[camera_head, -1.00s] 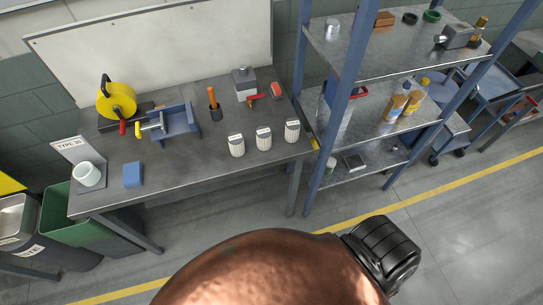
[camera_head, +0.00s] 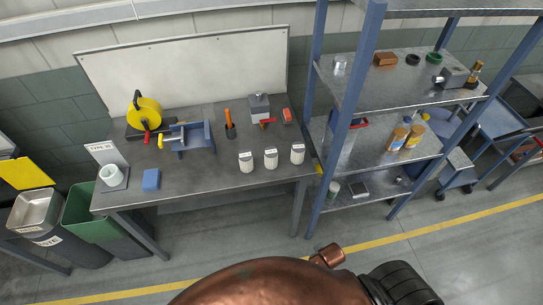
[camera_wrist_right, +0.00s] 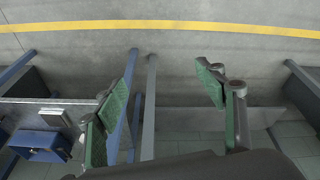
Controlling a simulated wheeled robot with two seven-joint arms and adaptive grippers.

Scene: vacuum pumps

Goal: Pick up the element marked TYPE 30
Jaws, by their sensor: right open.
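A sign reading TYPE with a number too small to read surely (camera_head: 104,153) stands at the left end of the workbench (camera_head: 215,180). A white round, hollow element (camera_head: 111,175) sits on the plate in front of it. Three white ribbed canisters with dark label marks (camera_head: 246,161) (camera_head: 271,158) (camera_head: 297,153) stand in a row near the front right edge; I cannot read their labels. My right gripper (camera_wrist_right: 165,62), with green finger pads, is open and empty above the floor in the right wrist view. My left gripper is not in view.
The bench also holds a blue block (camera_head: 151,180), a yellow reel (camera_head: 145,113), a blue vise (camera_head: 193,138) and a grey box (camera_head: 259,106). A blue-framed shelf (camera_head: 347,120) rises close to its right end. Bins (camera_head: 88,212) stand at its left. Floor in front is open.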

